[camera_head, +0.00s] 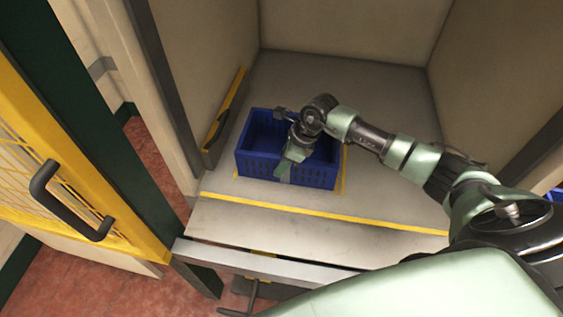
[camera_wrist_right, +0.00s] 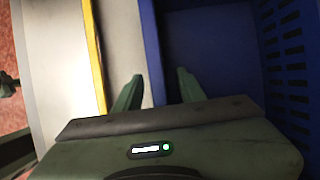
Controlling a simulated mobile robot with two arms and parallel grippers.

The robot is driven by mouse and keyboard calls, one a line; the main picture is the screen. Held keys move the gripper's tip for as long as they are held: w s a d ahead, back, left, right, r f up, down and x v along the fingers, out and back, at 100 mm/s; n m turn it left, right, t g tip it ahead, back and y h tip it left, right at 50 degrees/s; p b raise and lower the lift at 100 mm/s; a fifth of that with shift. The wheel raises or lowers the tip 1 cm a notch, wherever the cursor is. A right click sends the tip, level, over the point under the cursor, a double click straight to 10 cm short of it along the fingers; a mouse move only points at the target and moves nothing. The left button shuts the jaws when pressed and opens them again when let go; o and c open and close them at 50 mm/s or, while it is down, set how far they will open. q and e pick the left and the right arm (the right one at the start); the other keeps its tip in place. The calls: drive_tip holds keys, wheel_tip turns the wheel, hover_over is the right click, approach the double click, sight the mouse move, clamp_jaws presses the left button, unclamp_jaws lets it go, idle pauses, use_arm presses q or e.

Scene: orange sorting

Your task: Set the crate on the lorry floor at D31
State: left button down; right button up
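The blue crate (camera_head: 258,168) stands upright on the grey lorry floor (camera_head: 380,200), near the left wall. It looks empty where I see inside, and yellow marking lines show at its right side and near left corner. My right gripper (camera_head: 284,170) reaches down over the crate's near wall. In the right wrist view its fingers (camera_wrist_right: 160,92) are apart, one on each side of the blue crate wall (camera_wrist_right: 151,50), with a gap showing on the inner side. No D31 label is readable. My left gripper is not in view.
A yellow line (camera_head: 320,215) runs along the lorry floor's front edge. A yellow-edged rail (camera_head: 227,115) is on the left wall close to the crate. A yellow mesh door (camera_head: 60,200) with a dark handle stands at left. Floor right of the crate is clear.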

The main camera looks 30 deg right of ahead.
drive_tip(key=shift+f, duration=0.1)
drive_tip(key=b+v, duration=0.1)
drive_tip(key=v, duration=0.7)
wheel_tip(320, 180, up, 9)
drive_tip(key=p, duration=0.5)
idle(0.4)
drive_tip(key=shift+f, duration=0.1)
